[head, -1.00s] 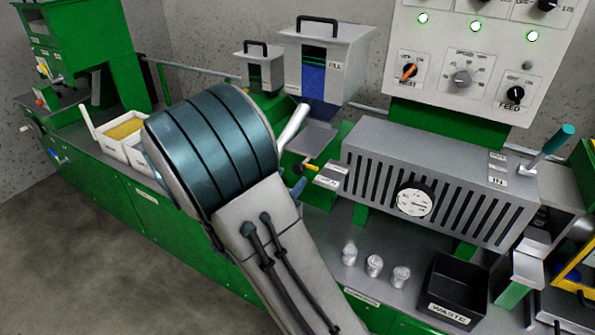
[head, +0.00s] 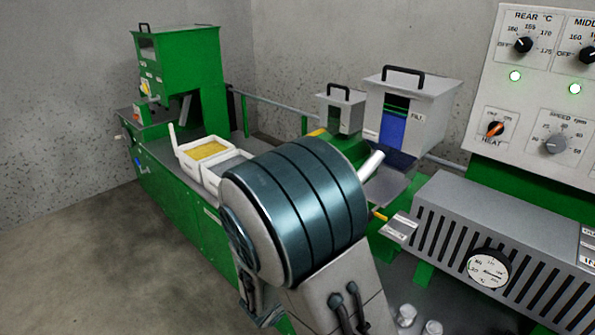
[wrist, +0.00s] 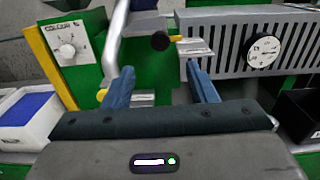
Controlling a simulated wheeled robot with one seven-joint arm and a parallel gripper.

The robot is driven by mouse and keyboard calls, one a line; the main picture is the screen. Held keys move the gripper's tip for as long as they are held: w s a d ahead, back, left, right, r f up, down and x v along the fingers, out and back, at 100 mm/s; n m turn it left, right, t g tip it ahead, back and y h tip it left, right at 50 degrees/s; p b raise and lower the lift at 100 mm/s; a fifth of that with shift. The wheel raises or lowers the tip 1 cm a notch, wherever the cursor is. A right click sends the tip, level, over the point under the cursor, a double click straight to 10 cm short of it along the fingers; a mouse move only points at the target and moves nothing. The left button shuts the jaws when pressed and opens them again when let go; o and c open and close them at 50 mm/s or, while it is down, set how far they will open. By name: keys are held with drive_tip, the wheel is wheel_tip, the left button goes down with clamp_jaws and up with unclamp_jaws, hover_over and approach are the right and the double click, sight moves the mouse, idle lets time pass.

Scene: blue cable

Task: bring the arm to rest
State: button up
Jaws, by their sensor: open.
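In the wrist view my gripper (wrist: 160,84) shows its two blue fingers wide apart, with nothing between them. Behind the fingers stand the green machine body and the slotted grey barrel cover (wrist: 228,42); I cannot tell the exact gap to them. In the head view my arm's big dark-banded joint (head: 295,212) fills the lower middle, in front of the machine bench. The fingers cannot be made out in the head view. No blue cable can be made out.
A lidded hopper (head: 408,115) and a smaller one (head: 340,107) stand behind my arm. White bins (head: 205,150), one with yellow pellets, sit on the bench at left. The slotted cover with a round gauge (head: 488,268) is at right. Open floor (head: 110,255) lies at left.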

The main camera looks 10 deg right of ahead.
drive_tip(key=s+d+m+g+y+p, duration=0.1)
drive_tip(key=s+d+m+g+y, duration=0.3)
drive_tip(key=s+d+m+g, duration=0.6)
drive_tip(key=s+a+r+m+t+y+p, duration=0.1)
drive_tip(key=s+a+r+m+y, duration=0.1)
drive_tip(key=a+m+y, duration=0.3)
drive_tip(key=s+a+r+m+y, duration=0.3)
drive_tip(key=s+a+m+y, duration=0.1)
drive_tip(key=m, duration=0.6)
drive_tip(key=shift+s+a+r+m+t+y+p, duration=0.2)
drive_tip(key=shift+s+a+m+t+y+p, duration=0.15)
drive_tip(key=shift+a+y, duration=0.35)
drive_tip(key=shift+a, duration=0.1)
